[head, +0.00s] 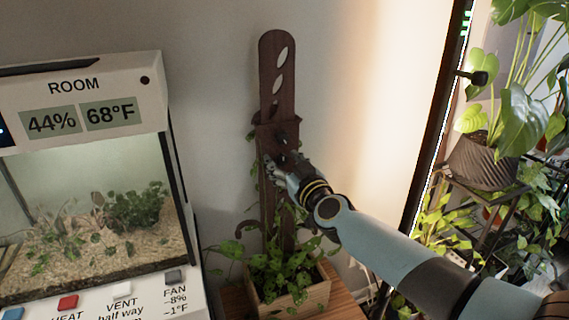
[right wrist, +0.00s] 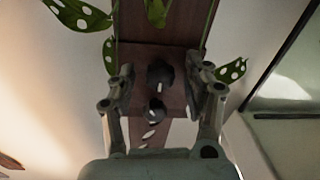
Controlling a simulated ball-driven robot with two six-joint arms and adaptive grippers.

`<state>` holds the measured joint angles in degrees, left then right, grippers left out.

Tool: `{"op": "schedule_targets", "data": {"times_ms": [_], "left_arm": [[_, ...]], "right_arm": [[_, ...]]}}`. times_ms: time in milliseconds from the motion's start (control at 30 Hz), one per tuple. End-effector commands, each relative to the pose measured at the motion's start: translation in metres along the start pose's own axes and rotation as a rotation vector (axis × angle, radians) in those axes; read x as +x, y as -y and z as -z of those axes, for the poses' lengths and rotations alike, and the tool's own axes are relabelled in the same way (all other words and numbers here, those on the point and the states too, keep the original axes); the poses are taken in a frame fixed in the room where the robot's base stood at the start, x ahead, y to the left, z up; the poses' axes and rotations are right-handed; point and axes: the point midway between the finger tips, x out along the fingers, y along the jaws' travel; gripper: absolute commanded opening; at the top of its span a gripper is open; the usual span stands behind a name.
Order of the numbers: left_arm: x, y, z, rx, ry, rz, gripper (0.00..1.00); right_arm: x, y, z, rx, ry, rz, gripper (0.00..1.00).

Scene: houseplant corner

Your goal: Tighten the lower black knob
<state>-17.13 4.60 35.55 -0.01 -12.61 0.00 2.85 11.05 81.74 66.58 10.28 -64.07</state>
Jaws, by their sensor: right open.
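A dark brown wooden post (head: 277,80) with oval slots stands against the wall, with two black knobs on its bracket. The upper black knob (head: 282,137) is clear in the head view. The lower black knob (head: 283,157) is just beyond my right gripper (head: 274,166), which partly covers that area. The right wrist view appears upside down, so the larger, upper one in that picture is the lower knob (right wrist: 160,72); the upper knob (right wrist: 155,110) shows below it. My right gripper's open fingers (right wrist: 162,82) stand on either side of the lower knob, with visible gaps. My left gripper is out of view.
A leafy plant in a wooden planter (head: 292,302) stands at the post's foot, and vine leaves (right wrist: 82,14) hang near the fingers. A terrarium (head: 90,215) with a control panel stands at left. Potted plants (head: 483,160) fill the right side.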

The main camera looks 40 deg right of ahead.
Motion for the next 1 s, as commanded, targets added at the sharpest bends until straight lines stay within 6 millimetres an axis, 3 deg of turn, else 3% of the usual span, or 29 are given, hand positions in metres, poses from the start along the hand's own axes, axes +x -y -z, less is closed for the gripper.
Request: {"op": "schedule_targets", "data": {"times_ms": [67,400,733,1000], "left_arm": [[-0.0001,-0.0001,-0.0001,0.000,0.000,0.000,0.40],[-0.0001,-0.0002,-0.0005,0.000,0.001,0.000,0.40],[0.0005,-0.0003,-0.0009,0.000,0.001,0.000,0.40],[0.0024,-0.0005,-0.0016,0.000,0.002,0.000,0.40]], "right_arm": [[-0.0001,-0.0001,0.0001,0.000,0.000,0.000,0.45],[-0.0003,0.0000,0.0000,0.000,0.000,0.000,0.00],[-0.0004,0.0003,-0.0004,0.035,-0.002,0.000,0.00],[-0.0005,0.0005,-0.0010,0.191,-0.011,-0.001,0.00]]}}
